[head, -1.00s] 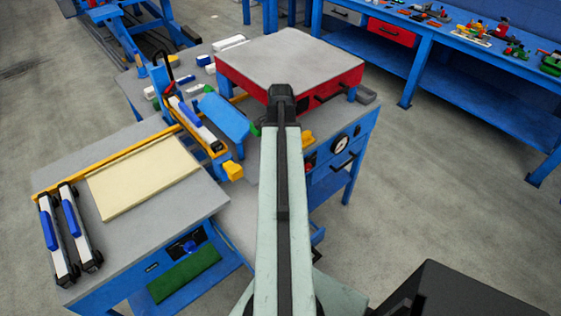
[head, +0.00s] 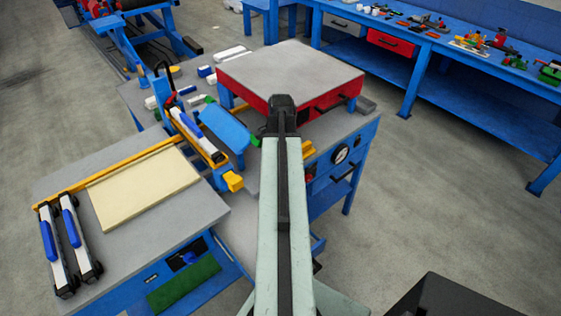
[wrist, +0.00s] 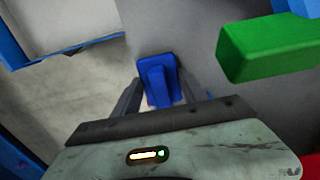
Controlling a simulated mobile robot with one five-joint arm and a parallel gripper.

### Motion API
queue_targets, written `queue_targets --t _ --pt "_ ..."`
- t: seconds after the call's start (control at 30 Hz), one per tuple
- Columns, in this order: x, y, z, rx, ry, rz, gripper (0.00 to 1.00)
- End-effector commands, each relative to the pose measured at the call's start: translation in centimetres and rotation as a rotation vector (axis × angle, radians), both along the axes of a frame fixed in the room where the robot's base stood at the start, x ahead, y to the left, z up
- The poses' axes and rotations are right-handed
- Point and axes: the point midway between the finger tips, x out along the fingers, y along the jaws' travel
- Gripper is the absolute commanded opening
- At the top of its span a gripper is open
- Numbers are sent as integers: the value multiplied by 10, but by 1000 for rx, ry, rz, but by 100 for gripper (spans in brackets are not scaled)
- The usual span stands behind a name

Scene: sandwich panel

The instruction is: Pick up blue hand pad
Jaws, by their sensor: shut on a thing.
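The blue hand pad (wrist: 157,68) shows in the wrist view as a small blue block with a raised grip, between the two dark fingers of my gripper (wrist: 159,88). The fingers are shut on it from both sides. A grey surface lies behind it, and I cannot tell whether the pad touches that surface. In the head view my arm reaches toward the middle bench, and the pad and fingertips are hidden behind the arm's end.
In the wrist view a green block (wrist: 265,45) lies right of the pad. In the head view a red-sided press (head: 290,72) stands beyond my arm, a blue slab (head: 224,126) lies left of it, and a near table (head: 150,225) holds a cream board (head: 143,187).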

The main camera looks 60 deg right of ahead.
Motion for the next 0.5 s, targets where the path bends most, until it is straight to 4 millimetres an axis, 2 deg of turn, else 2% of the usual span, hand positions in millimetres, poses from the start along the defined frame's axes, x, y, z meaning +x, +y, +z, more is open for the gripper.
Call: queue_targets --t 0.27,0.5 --pt "0 0 52 0 0 1 3" --pt "1 0 112 0 0 1 3"
